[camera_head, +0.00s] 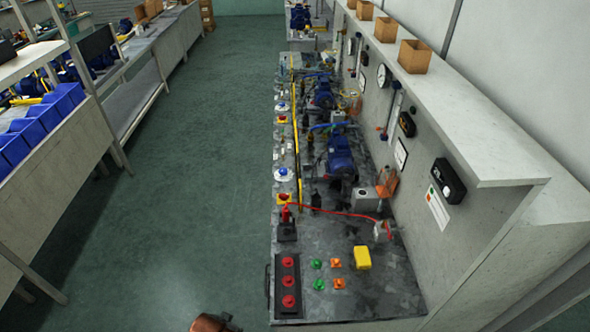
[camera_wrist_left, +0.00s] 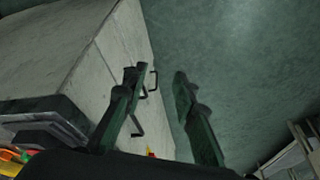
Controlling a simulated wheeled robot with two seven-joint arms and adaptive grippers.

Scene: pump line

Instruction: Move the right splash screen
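An orange, see-through panel (camera_head: 387,182), which looks like a splash screen, stands on the bench near the grey wall panel, beside a blue pump (camera_head: 341,155). A second orange panel (camera_head: 356,104) shows farther back along the same bench. I cannot tell for sure which one is the right splash screen. My left gripper (camera_wrist_left: 157,78) is open and empty in the left wrist view. Its two dark green fingers are well apart, with a grey bench side and the green floor beyond them. My right gripper is in neither view.
The pump bench (camera_head: 395,292) carries red, green and orange buttons, a yellow block (camera_head: 362,257) and a red hose (camera_head: 335,212). A shelf above it holds cardboard boxes (camera_head: 414,57). Blue bins (camera_head: 40,118) stand on a left rack. The green floor between is clear.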

